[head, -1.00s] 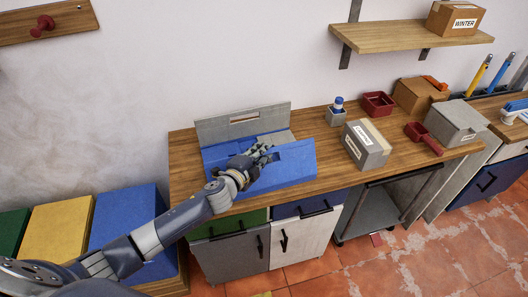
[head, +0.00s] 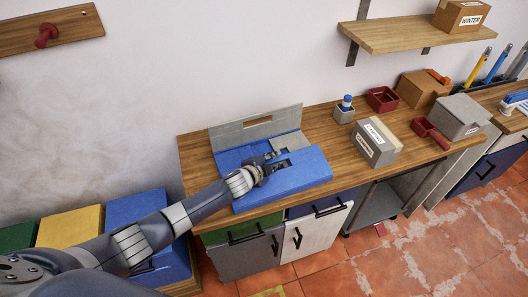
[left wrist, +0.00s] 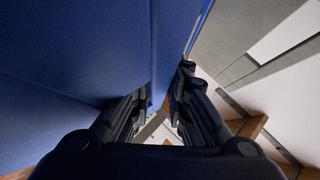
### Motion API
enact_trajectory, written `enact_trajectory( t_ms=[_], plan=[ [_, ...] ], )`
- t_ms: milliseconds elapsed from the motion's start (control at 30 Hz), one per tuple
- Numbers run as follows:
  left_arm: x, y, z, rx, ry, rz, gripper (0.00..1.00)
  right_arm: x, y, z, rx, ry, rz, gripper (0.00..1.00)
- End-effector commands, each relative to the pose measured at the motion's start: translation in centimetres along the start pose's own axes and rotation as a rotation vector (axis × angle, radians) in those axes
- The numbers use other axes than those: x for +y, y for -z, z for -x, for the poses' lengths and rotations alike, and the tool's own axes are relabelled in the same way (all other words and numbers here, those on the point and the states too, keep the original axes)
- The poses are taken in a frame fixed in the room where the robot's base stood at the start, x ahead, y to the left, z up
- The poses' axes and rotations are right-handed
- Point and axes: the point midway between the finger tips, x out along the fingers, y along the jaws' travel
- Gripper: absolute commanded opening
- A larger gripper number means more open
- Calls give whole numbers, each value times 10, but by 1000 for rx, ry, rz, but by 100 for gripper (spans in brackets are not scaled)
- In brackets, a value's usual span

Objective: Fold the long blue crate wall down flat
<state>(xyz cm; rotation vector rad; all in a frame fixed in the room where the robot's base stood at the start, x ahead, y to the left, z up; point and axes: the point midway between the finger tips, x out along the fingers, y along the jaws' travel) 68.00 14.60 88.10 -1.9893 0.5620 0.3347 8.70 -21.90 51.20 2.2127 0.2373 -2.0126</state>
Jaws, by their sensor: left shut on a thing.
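The crate stands on the wooden worktop, with its long grey wall (head: 238,135) upright at the back. The long blue wall (head: 296,177) is at the front; its broad face shows, and its exact tilt is hard to judge. Inside, a blue panel (head: 232,158) and a grey panel (head: 291,143) lie low. My left gripper (head: 273,164) is shut on the long blue wall near its slot. In the left wrist view, blue surface (left wrist: 75,60) fills the left and top, close to the fingers (left wrist: 160,108). My right gripper is not in view.
A shelf (head: 410,37) hangs above. Cabinets are below.

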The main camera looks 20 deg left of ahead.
Motion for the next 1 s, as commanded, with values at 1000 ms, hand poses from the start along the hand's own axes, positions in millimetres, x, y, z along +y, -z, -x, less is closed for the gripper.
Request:
enact_trajectory(
  t_ms=[1000],
  plan=[
    [16, 3, -6, -6, -54, 50, 24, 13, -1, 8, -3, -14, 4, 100]
  ],
)
